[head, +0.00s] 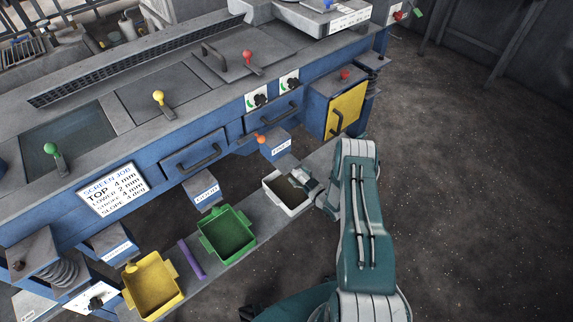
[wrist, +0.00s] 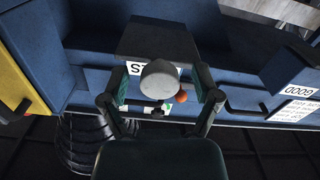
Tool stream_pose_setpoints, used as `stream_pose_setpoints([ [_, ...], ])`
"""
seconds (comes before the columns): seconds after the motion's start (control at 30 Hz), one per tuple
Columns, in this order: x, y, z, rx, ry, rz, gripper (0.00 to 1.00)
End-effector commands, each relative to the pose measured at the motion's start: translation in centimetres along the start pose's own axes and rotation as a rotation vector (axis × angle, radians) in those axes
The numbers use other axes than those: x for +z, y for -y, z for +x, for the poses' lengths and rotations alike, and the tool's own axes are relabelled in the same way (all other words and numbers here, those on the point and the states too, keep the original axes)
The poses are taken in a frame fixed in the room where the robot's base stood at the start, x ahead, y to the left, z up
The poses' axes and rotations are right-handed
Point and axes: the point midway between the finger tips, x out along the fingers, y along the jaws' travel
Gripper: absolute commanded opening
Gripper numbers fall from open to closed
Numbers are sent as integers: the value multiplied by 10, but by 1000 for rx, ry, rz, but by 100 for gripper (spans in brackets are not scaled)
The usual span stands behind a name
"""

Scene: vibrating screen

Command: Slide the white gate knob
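A pale round knob (wrist: 159,80), apparently the white gate knob, is in the middle of the wrist view, in front of the grey outlet box (wrist: 160,42) with a partly covered label. My gripper (wrist: 161,88) is open. Its two fingers stand on either side of the knob, with a visible gap on both sides. In the head view my gripper (head: 308,182) is low in front of the machine, at the right end of the white bin (head: 292,206). I cannot make out the white knob there.
Green bin (head: 228,232) and yellow bin (head: 152,284) stand left along the ledge. A yellow door (head: 345,110) is at right. Floor at right is clear.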

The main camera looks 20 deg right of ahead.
Motion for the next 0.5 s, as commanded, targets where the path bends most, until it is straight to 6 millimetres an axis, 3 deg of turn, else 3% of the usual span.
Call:
stream_pose_setpoints([
  [0.27,-1,-1,-2,0,-3,-2,82],
  [0.5,-1,-2,-22,1,-4,-2,82],
])
